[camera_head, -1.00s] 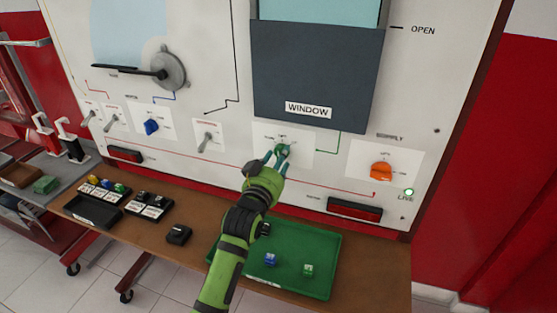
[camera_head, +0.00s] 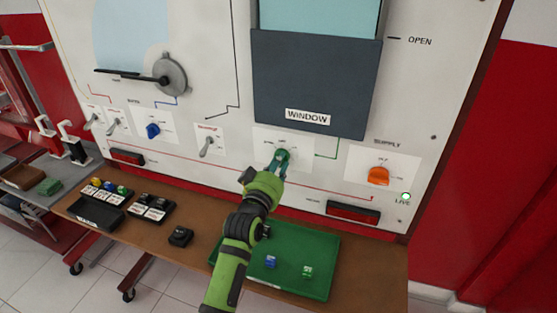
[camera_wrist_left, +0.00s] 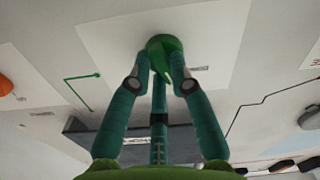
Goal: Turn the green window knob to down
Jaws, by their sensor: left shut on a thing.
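The green window knob (camera_wrist_left: 165,50) sits on a white label plate on the upright panel. In the head view the knob (camera_head: 282,152) is mostly hidden behind the fingers of my left gripper (camera_head: 279,160). In the left wrist view my left gripper (camera_wrist_left: 161,80) has its teal fingers closed around the knob, touching it from both sides. A pale pointer mark shows on the knob's lower face. The small words around the knob are too small to read. The dark window panel (camera_head: 310,85), labelled WINDOW, is above the knob. My right gripper is not in view.
An orange supply knob (camera_head: 378,176) is to the right and a blue knob (camera_head: 153,131) to the left. A toggle switch (camera_head: 207,146) is nearer on the left. Below, a green tray (camera_head: 320,250) with small blocks lies on the brown table (camera_head: 375,275).

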